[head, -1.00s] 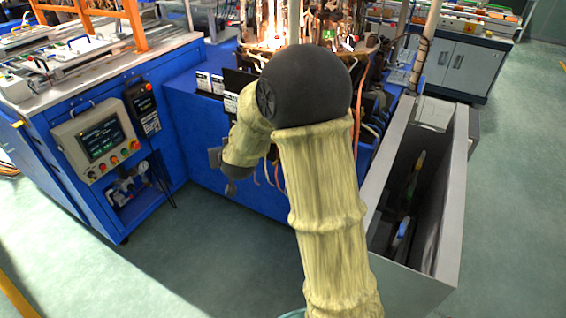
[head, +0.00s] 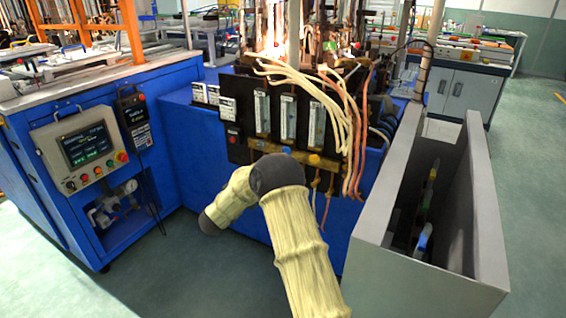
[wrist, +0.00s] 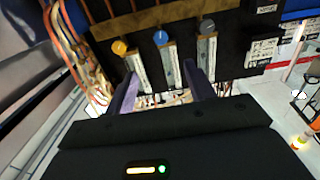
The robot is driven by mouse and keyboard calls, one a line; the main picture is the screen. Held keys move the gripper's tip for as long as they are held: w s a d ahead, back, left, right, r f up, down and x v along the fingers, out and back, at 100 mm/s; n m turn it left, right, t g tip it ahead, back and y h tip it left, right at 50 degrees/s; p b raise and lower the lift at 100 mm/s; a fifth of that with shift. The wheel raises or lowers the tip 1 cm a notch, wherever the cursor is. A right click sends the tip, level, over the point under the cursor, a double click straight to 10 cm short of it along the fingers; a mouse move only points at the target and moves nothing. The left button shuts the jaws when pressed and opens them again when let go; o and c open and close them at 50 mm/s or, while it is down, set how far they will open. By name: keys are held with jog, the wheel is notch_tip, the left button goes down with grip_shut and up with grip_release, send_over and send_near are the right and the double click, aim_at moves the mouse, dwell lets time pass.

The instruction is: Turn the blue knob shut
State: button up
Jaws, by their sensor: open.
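In the wrist view, the blue knob (wrist: 160,37) is the middle one of a row of three at the end of clear flow tubes on a black panel. An orange knob (wrist: 119,46) is on its left and a dark grey knob (wrist: 207,26) on its right. My gripper (wrist: 161,72) is open and empty, its two fingers pointing toward the panel. The blue knob lies ahead of the gap between the fingertips, apart from them. In the head view, the black panel (head: 262,88) stands behind my arm, which hides my gripper.
Pale and orange hoses (head: 340,110) hang over the right side of the panel. A grey open-topped bin (head: 400,265) stands at the right. A blue cabinet with a control screen (head: 86,145) is at the left. The floor between is clear.

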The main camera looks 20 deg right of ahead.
aim_at(287, 151)
jog(key=shift+d, duration=0.1)
jog(key=b+x, duration=0.3)
jog(key=x, duration=1.4)
jog(key=shift+w+r, duration=0.1)
jog(key=shift+w, duration=0.05)
jog(key=c, duration=1)
